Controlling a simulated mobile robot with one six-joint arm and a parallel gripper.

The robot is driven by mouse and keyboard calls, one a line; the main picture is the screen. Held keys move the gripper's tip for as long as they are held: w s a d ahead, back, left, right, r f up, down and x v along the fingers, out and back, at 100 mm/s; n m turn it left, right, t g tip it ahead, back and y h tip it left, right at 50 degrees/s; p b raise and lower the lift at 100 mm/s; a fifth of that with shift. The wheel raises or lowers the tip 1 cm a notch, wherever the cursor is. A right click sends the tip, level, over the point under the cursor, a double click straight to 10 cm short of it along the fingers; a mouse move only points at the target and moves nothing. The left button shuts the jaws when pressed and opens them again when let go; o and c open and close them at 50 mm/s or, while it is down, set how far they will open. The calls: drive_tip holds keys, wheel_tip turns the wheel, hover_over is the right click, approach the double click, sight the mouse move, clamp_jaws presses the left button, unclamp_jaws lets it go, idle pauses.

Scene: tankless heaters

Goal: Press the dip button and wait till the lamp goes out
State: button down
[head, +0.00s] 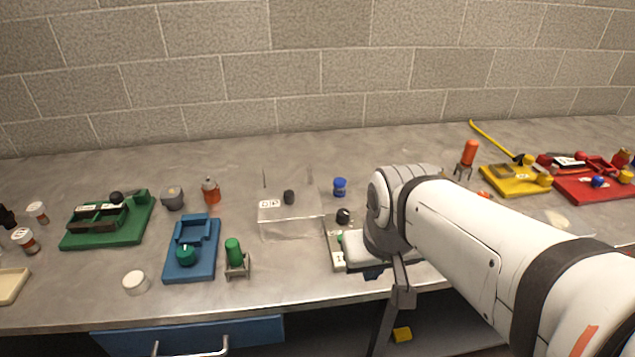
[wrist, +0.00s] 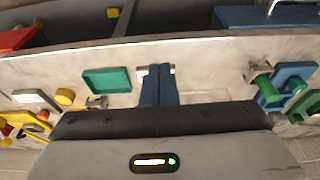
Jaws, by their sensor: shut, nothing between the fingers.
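In the head view a small grey panel (head: 337,262) stands near the bench's front edge, partly hidden by my arm. It carries a black knob (head: 343,216), a bit of green and a white label. I cannot tell which part is the dip button, and no lamp can be made out. My gripper (wrist: 157,72) is shut and empty in the wrist view, its blue fingers together over the front of the bench. Pale bits show on both sides of the tips; whether they touch anything is unclear. In the head view the gripper is mostly hidden behind my wrist.
A clear box (head: 290,228) is left of the panel, with a green cylinder (head: 234,252) and blue fixture (head: 190,262) further left. A blue knob (head: 340,187) stands behind. Yellow (head: 515,182) and red (head: 590,188) fixtures are right. A green tray (wrist: 107,80) shows beside my fingers.

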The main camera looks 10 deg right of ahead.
drive_tip(key=n+t+h+p, duration=0.2)
drive_tip(key=n+h+p, duration=0.45)
drive_tip(key=n, duration=0.95)
hover_over(339, 240)
drive_tip(key=b, duration=0.1)
wheel_tip(339, 240, down, 3)
drive_tip(key=shift+r+h, duration=0.2)
drive_tip(key=shift+h, duration=0.35)
wheel_tip(339, 240, down, 8)
drive_tip(key=b, duration=0.5)
drive_tip(key=shift+r+b, duration=0.15)
drive_tip(key=shift+b, duration=0.25)
drive_tip(key=shift+f+b, duration=0.55)
drive_tip(key=shift+b, duration=0.05)
